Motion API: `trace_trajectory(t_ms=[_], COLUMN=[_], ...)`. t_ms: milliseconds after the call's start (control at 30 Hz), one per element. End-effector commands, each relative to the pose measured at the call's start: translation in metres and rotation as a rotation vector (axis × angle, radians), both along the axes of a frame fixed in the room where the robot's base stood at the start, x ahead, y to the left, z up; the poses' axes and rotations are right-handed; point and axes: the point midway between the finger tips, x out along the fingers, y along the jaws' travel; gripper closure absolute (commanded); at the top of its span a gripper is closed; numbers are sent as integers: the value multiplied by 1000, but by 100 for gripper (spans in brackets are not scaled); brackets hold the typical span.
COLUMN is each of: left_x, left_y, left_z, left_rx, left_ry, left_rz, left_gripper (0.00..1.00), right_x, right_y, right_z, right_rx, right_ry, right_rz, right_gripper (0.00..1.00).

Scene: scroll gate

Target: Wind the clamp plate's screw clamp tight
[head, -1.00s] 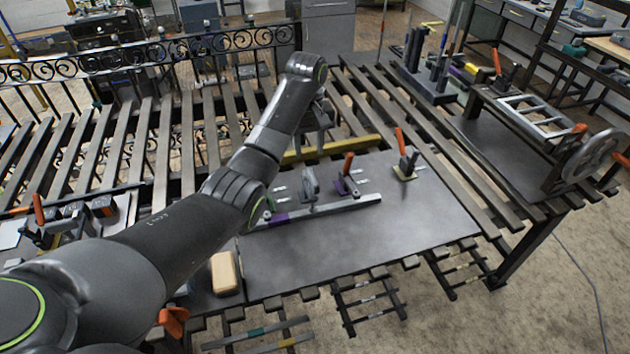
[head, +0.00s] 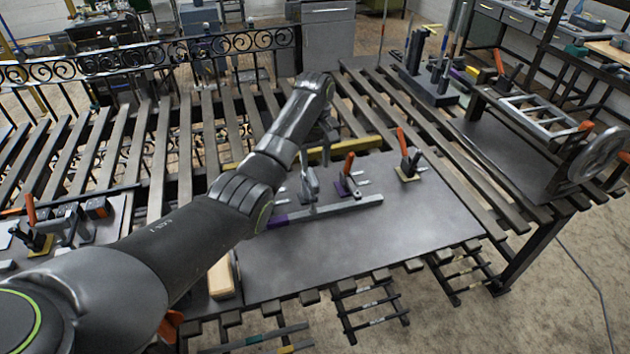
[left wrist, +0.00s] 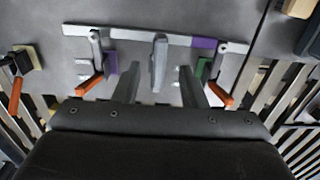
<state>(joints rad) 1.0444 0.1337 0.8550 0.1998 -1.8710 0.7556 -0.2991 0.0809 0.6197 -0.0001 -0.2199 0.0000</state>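The dark grey clamp plate (head: 390,225) lies on the slatted table in the head view. A grey upright screw clamp (head: 308,187) stands on it by a long light bar (head: 335,208). In the left wrist view the screw clamp (left wrist: 159,58) is in the upper middle. My left gripper (left wrist: 157,76) is open, with one finger on each side of the clamp's near end; I cannot tell whether they touch it. In the head view my left gripper (head: 325,130) is mostly hidden by its own arm. My right gripper is not in view.
Orange-handled toggle clamps flank the screw clamp: one on a purple base (head: 347,182), one on a green base (left wrist: 205,70). Another stands on a yellow base (head: 408,168). A wooden block (head: 222,277) lies at the plate's left edge. A frame with a handwheel (head: 592,158) stands right.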

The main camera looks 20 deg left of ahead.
Motion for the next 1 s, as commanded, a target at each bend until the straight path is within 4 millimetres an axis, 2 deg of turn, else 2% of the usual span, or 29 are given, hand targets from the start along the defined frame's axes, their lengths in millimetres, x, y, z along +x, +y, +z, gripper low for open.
trace_trajectory(t_ms=[33,200,333,500,800,1000], left_x=[-2,-2,-1,-1,-1,-1], left_y=[0,0,0,0,0,0], left_z=[-9,-44,-60,-71,-72,-72], left_rx=[1,0,1,1,1,1], left_ry=[6,5,3,2,1,1], left_rz=[0,0,0,0,-1,-1], left_gripper=[62,62,62,62,62,87], right_x=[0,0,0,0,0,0], right_y=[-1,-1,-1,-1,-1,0], right_z=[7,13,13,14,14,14], right_rx=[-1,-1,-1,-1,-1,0], right_ry=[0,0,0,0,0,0], right_rz=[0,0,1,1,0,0], right_gripper=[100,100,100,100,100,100])
